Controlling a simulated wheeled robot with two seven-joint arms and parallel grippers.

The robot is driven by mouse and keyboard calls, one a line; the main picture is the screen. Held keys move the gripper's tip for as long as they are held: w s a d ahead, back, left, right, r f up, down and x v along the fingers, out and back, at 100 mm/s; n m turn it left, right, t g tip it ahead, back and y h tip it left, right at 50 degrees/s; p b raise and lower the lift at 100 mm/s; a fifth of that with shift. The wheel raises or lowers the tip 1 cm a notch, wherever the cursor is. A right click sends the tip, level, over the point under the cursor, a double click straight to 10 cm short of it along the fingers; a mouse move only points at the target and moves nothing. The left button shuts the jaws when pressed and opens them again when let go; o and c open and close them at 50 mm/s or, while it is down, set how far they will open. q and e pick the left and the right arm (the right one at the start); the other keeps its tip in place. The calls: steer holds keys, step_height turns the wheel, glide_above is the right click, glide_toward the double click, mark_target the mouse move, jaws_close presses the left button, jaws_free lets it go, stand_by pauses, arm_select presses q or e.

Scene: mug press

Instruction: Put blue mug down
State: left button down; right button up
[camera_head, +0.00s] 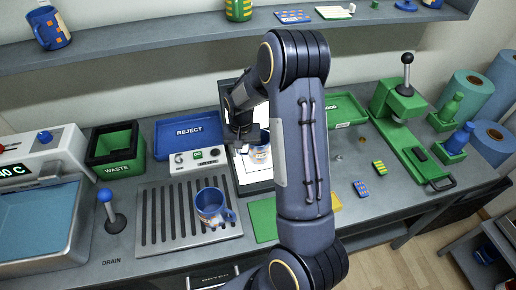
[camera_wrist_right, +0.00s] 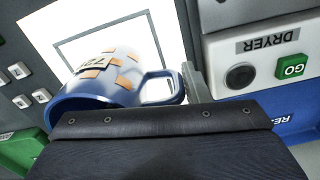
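A blue mug with orange patches and a pale label (camera_wrist_right: 100,78) is beside my right gripper (camera_head: 243,136). In the head view this mug (camera_head: 261,153) is partly hidden by the gripper and appears over the white lit panel (camera_head: 256,178). In the right wrist view its handle points toward a grey finger (camera_wrist_right: 196,82); the dark gripper body hides the rest, so I cannot tell whether the fingers grip it. Contact with the panel is unclear. Another blue mug (camera_head: 211,208) stands on the ribbed drain (camera_head: 160,222). My left gripper is out of view.
A blue REJECT tray (camera_head: 191,132), dryer box (camera_head: 200,160) and green WASTE bin (camera_head: 115,150) lie left of the panel. A green press (camera_head: 405,105) stands right. Another blue mug (camera_head: 48,28) is on the shelf (camera_head: 150,50). My right arm hides the bench middle.

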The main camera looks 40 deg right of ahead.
jaws_close()
steer(key=shift+r, duration=0.15)
